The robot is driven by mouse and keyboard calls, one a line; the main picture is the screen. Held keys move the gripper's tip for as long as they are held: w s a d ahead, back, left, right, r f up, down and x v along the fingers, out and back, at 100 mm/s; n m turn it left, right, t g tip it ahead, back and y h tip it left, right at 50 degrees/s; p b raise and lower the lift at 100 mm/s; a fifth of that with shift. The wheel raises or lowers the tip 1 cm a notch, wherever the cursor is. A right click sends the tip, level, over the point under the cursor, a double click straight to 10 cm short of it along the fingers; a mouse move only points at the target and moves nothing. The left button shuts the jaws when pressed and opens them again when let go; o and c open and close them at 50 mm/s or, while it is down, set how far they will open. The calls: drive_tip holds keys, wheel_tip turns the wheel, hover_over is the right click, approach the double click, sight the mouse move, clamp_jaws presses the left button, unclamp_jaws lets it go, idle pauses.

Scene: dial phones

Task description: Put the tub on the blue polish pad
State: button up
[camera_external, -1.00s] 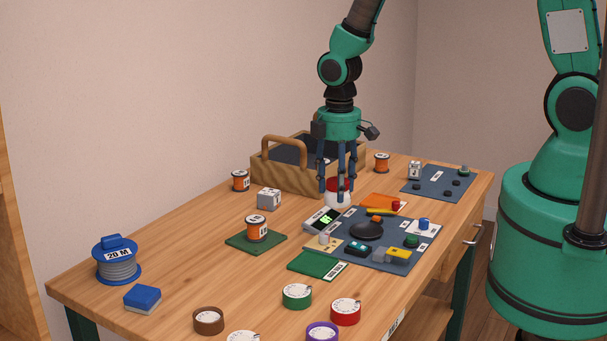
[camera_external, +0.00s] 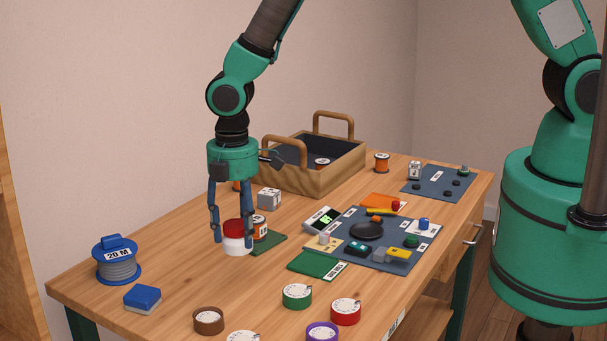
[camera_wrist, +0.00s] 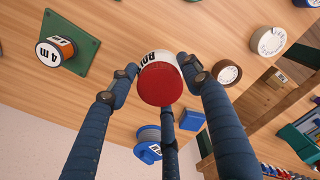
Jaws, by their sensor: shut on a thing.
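The tub (camera_external: 238,244), white with a red lid, is upright between the fingers of my gripper (camera_external: 232,240). My gripper is shut on it, beside the orange spool. The wrist view shows the tub's red lid (camera_wrist: 161,84) and part of its lettered white side. A blue pad with a pale underside (camera_external: 142,297) lies at the front left of the table, apart from the tub and to its left. It also shows in the wrist view (camera_wrist: 191,121), partly behind a finger. I cannot tell how high the tub is above the table.
A cable reel (camera_external: 118,262) stands behind the blue pad. An orange spool (camera_external: 260,229) sits on a green board (camera_external: 272,242). Several tape rolls, including a brown one (camera_external: 208,320), line the front. A wooden tool carrier (camera_external: 311,177) stands at the back.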

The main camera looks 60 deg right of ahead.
drive_tip(key=s+a+n, duration=0.1)
drive_tip(key=a, duration=0.8)
drive_tip(key=shift+a+f+n+p, duration=0.15)
drive_tip(key=shift+f+n+p, duration=0.05)
drive_tip(key=shift+n+p, duration=0.2)
drive_tip(key=p, duration=0.1)
hover_over(141, 293)
drive_tip(key=shift+f, duration=0.75)
drive_tip(key=shift+f, duration=0.1)
drive_tip(key=shift+f, duration=1.65)
drive_tip(key=shift+f, duration=0.2)
drive_tip(key=o, duration=1.2)
